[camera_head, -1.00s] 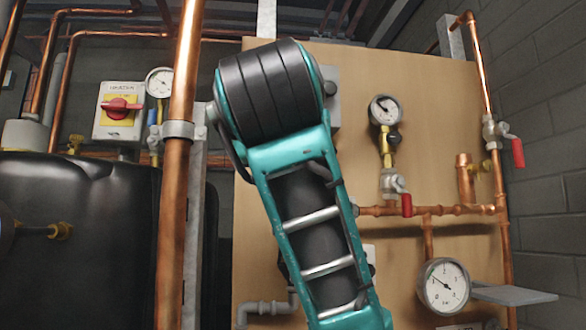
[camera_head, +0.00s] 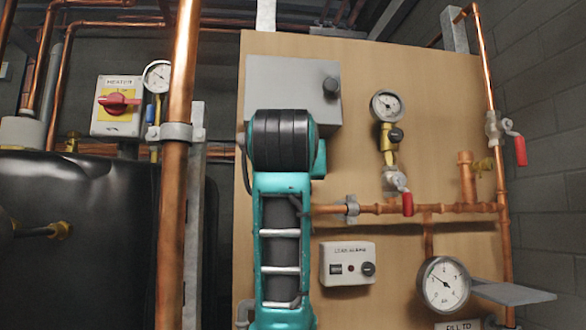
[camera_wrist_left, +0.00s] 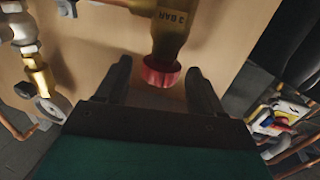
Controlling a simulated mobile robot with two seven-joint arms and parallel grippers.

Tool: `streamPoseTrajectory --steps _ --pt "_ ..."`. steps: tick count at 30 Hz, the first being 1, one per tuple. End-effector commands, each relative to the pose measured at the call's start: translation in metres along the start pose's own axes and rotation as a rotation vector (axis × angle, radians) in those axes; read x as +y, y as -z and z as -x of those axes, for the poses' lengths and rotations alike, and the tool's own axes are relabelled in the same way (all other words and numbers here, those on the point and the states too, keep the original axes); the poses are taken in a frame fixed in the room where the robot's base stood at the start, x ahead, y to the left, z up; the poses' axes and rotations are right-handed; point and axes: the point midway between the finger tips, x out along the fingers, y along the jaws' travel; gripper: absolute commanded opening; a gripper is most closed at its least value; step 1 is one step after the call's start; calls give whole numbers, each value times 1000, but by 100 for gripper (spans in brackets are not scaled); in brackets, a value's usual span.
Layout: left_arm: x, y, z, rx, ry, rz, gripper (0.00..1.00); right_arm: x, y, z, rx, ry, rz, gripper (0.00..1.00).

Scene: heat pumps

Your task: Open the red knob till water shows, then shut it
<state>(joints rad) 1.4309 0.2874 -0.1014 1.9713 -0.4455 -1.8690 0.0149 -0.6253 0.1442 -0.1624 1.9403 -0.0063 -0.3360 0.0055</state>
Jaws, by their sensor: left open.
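The red knob (camera_wrist_left: 161,73) shows in the left wrist view, at the end of a brass valve body (camera_wrist_left: 171,35) marked "3 BAR". My left gripper (camera_wrist_left: 158,70) is open, with its two dark fingers on either side of the knob and a visible gap to each. I cannot tell how deep the knob sits between the fingertips. In the head view I cannot make out this knob or the left gripper; a teal arm link of mine (camera_head: 281,235) stands in front of the board. No water is visible. My right gripper is not in view.
The wooden board (camera_head: 440,110) carries a grey box (camera_head: 285,80), gauges (camera_head: 444,284) and copper pipes (camera_head: 460,208). A thick copper pipe (camera_head: 178,210) stands left of my arm. A grey shelf (camera_head: 512,292) juts out at right.

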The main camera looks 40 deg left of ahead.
Motion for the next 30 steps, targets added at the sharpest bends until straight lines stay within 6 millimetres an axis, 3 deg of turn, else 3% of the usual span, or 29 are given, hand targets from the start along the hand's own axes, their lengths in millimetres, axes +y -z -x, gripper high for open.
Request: streamPoseTrajectory --steps 3,20,30 --pt "0 0 0 0 0 0 65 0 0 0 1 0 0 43" --pt "0 0 0 0 0 -1 12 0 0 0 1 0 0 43" --pt "2 0 0 -1 51 -3 11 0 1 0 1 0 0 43"
